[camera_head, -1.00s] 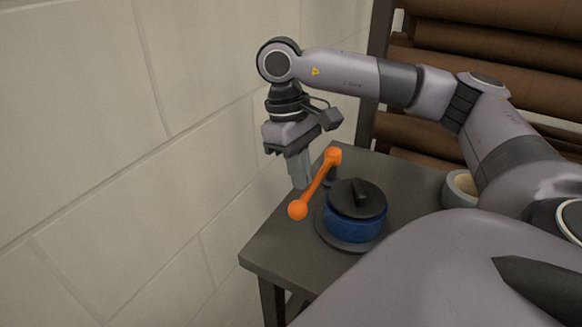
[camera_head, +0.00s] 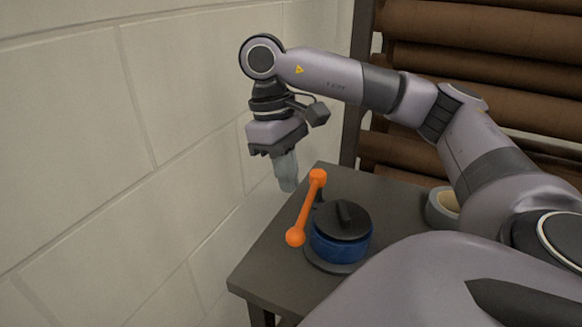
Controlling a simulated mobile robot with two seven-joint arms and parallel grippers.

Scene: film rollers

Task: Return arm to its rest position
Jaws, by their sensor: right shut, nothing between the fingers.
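My right gripper (camera_head: 288,186) points down above the left part of the dark table, near the wall. Its fingers are shut with nothing between them. It is just up and left of an orange lever (camera_head: 306,208) with round ends, and looks apart from it. The lever stands tilted beside a blue roll (camera_head: 340,245) with a black cap and knob, on a round dark base. My right arm (camera_head: 335,78) reaches in from the right, over the table. My left gripper is not in view.
The grey table (camera_head: 265,268) has bare room at its left front. A roll of tape (camera_head: 440,207) lies at its right, partly hidden by my arm. A rack of brown rollers (camera_head: 480,45) stands behind. A block wall (camera_head: 90,160) is close on the left.

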